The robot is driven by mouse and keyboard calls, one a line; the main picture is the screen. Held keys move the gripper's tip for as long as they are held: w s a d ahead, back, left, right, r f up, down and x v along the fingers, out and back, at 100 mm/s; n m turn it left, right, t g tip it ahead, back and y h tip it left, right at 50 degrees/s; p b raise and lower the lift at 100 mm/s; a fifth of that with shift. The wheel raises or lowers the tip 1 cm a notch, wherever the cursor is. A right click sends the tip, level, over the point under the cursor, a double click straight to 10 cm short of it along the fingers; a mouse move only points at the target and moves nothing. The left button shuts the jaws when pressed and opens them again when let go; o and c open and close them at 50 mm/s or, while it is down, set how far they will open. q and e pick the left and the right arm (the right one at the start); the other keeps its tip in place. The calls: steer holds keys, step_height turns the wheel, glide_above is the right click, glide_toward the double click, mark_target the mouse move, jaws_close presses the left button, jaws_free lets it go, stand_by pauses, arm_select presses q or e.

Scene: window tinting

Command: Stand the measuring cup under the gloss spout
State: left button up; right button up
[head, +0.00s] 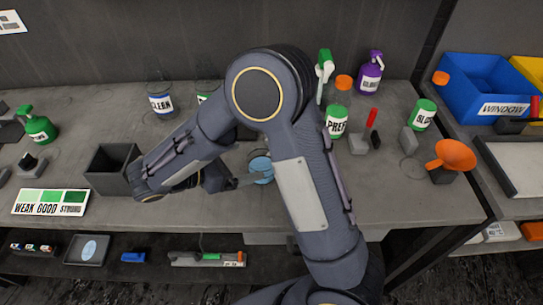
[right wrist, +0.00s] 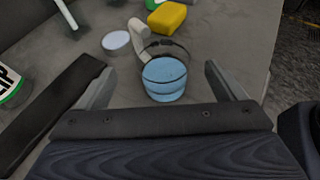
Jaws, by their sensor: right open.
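A light blue round vessel, which looks like the measuring cup (head: 261,168), stands on the grey worktop near its middle. In the right wrist view this clear vessel with blue in it (right wrist: 164,82) sits ahead, between the lines of my two fingers. My right gripper (head: 248,181) is open, close beside it; whether a finger touches it I cannot tell. A purple bottle (head: 370,76) at the back has a label that seems to start with GLO. I cannot make out a gloss spout for sure; my right arm hides part of the worktop. My left gripper is not in view.
A green-labelled PREP bottle (head: 336,122), an orange funnel (head: 452,154) and a green-capped bottle (head: 422,114) stand to the right. A dark open box (head: 110,170) and a WEAK GOOD STRONG card (head: 50,203) are at left. A yellow block (right wrist: 167,17) lies beyond the vessel.

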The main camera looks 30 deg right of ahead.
steer(key=x, duration=0.3)
steer(key=p+x, duration=0.1)
steer(key=x, duration=0.1)
steer(key=shift+s+d+r, duration=0.15)
steer(key=shift+d, duration=0.3)
steer(key=shift+d+f, duration=0.2)
steer(key=shift+d, duration=0.2)
steer(key=c, duration=1.2)
steer(key=shift+o, duration=0.2)
